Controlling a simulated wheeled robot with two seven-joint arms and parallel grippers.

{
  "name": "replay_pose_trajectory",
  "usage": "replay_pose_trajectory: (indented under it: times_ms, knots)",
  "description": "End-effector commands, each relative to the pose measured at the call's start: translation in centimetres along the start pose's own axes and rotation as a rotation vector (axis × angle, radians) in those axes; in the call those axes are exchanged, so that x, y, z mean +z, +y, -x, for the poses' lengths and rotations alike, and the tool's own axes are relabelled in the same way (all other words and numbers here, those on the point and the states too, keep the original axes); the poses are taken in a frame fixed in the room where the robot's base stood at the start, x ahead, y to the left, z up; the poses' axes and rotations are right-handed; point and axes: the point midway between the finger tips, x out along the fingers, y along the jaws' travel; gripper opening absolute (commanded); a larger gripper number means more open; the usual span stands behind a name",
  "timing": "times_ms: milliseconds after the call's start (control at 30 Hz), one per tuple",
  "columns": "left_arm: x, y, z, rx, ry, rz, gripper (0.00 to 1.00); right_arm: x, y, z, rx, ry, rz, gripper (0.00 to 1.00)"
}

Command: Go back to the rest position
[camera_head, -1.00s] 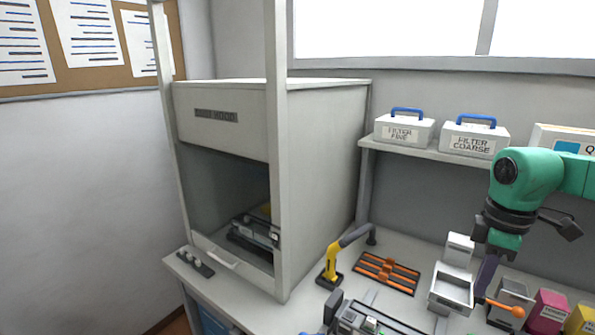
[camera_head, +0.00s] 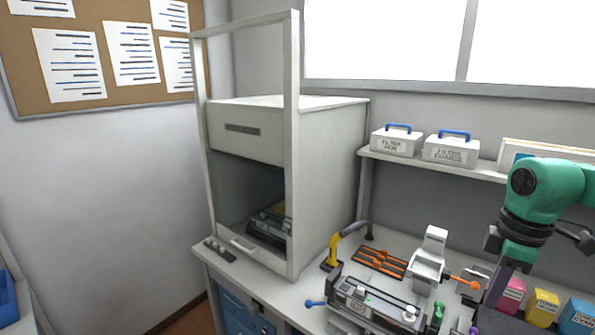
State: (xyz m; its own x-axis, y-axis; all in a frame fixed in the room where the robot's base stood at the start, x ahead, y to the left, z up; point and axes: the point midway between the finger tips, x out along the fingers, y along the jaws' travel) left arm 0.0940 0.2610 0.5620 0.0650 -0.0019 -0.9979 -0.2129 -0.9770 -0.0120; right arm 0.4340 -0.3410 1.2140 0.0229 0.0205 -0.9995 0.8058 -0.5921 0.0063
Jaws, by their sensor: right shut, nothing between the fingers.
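My right arm comes in from the right, green with a dark wrist. Its right gripper (camera_head: 496,288) points down over the right part of the bench, beside the white device (camera_head: 430,262) with the orange-knobbed lever (camera_head: 462,283). The fingers are dark and shut, with nothing visible between them. They are partly hard to separate from the dark things behind them. My left gripper is not in view.
A grey hood (camera_head: 300,190) with a raised front frame stands on the bench, a cartridge-like unit (camera_head: 268,228) inside. A grey fixture (camera_head: 365,305), an orange rack (camera_head: 380,262), a yellow-handled tool (camera_head: 333,250) and coloured boxes (camera_head: 541,306) crowd the bench. Filter boxes (camera_head: 450,150) sit on the shelf.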

Motion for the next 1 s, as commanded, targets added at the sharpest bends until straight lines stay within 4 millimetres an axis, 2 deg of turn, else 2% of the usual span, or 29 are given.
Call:
replay_pose_trajectory:
  times_ms: [33, 100, 367, 533, 667, 767, 867, 967, 1000]
  knots:
    - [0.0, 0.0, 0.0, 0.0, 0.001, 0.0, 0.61, -0.5, 0.0, -1.2, -0.013, 0.056, 0.023, 0.0]
    - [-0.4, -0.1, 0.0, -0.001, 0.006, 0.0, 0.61, -1.4, 0.0, -2.4, -0.013, 0.134, 0.06, 0.0]
    - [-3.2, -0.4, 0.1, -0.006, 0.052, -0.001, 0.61, -5.6, 0.2, -6.4, 0.041, 0.49, 0.169, 0.0]
    - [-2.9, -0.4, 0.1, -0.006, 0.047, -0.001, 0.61, -8.9, 0.6, -8.2, 0.166, 0.783, 0.173, 0.0]
    - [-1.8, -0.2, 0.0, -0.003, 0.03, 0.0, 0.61, -10.6, 1.7, -9.1, 0.354, 1.008, 0.07, 0.0]
    - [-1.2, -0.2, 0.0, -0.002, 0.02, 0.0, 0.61, -9.9, 3.1, -10.3, 0.557, 1.101, -0.136, 0.0]
    - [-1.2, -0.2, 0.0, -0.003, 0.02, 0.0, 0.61, -7.0, 3.5, -13.4, 0.708, 1.025, -0.4, 0.0]
    - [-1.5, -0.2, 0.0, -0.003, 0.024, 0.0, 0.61, -3.9, 1.6, -17.5, 0.73, 0.847, -0.607, 0.0]
    - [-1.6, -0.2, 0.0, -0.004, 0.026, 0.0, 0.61, -3.0, 0.5, -19.0, 0.712, 0.775, -0.663, 0.0]
